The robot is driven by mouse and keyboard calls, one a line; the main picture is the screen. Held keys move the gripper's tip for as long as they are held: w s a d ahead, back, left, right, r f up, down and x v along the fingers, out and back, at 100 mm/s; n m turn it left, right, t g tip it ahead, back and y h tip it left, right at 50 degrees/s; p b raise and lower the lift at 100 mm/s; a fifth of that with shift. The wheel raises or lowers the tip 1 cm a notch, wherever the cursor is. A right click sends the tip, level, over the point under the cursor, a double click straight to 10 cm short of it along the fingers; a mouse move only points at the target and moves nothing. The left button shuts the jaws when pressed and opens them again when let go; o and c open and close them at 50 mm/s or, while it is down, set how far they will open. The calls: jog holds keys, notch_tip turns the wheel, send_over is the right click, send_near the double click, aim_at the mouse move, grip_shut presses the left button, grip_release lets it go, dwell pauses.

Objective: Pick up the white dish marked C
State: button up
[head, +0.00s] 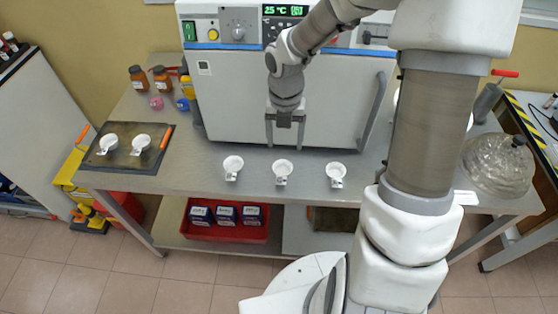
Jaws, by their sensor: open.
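Three small white dishes stand in a row along the front of the grey table (205,179): a left one (233,162), a middle one (283,167) and a right one (335,170). Each has a small tab towards the front edge. Two more white dishes, a left one (107,144) and a right one (141,143), sit on a dark mat (120,158) at the table's left. The letters are too small to read, so I cannot tell which dish is C. My gripper (284,145) points down, open and empty, and appears above and behind the middle dish.
A large white oven (285,95) fills the back of the table; its handle (373,110) sticks out at the right. Brown bottles (138,79) stand back left. A glass dome (498,165) stands right. A red bin (225,225) is on the lower shelf.

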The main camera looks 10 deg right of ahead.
jog(key=b, duration=0.2)
send_over(281, 183)
jog(key=f, duration=1.2)
jog(key=shift+w+d+f, duration=0.15)
jog(key=shift+d, duration=0.25)
jog(key=f, duration=0.4)
jog(key=shift+a+f+b, duration=0.25)
jog(key=shift+a+b, duration=0.05)
jog(key=shift+a, duration=0.1)
jog(key=shift+f, duration=0.4)
grip_shut()
